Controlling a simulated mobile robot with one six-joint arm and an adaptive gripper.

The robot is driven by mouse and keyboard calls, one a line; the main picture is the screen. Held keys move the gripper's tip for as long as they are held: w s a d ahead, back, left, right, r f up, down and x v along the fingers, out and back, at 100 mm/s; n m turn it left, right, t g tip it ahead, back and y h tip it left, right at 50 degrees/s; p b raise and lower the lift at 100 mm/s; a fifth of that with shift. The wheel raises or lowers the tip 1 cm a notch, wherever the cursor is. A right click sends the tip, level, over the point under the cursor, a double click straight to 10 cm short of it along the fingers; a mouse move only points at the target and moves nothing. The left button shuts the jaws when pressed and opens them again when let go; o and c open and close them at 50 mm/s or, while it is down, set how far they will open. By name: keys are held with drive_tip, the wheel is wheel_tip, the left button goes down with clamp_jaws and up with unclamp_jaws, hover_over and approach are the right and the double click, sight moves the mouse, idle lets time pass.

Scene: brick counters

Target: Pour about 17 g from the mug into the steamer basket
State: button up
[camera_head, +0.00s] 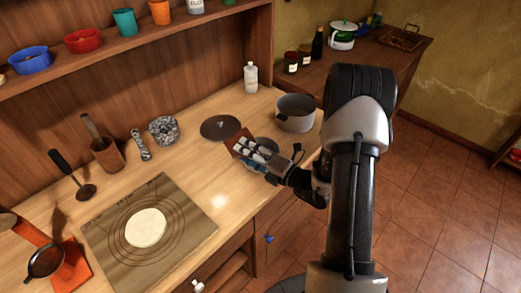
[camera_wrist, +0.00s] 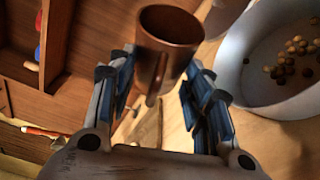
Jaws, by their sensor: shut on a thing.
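My gripper (camera_head: 257,151) is shut on a brown mug (camera_head: 239,141) beside a bluish-grey round vessel. In the wrist view the mug (camera_wrist: 170,32) sits between the fingers of my gripper (camera_wrist: 157,75), its handle toward the palm. The mug looks tilted in the head view, and I see no contents in its dark inside. The vessel, which seems to be the steamer basket (camera_wrist: 262,95), stands at the right of the wrist view with several tan and dark brown pieces inside.
A grey pot (camera_head: 295,114) stands behind at the counter's right end. A dark round lid (camera_head: 220,128) lies behind the mug, and a white bottle (camera_head: 251,77) stands further back. A patterned mat with dough (camera_head: 146,228) lies front left. A granite mortar (camera_head: 164,130) stands on the left.

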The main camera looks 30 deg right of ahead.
drive_tip(key=shift+d+r+m+t+p, duration=0.3)
drive_tip(key=shift+d+m+p, duration=0.1)
drive_tip(key=shift+d+m, duration=0.25)
idle(1.2)
drive_tip(key=shift+d+r+m+t+y+p, duration=0.25)
drive_tip(key=shift+m+t+p, duration=0.2)
drive_tip(key=shift+m, duration=0.45)
drive_tip(key=shift+d+r+m+t+y+p, duration=0.15)
drive_tip(key=shift+r+m+t+p, duration=0.25)
drive_tip(key=shift+m, duration=0.45)
idle(3.5)
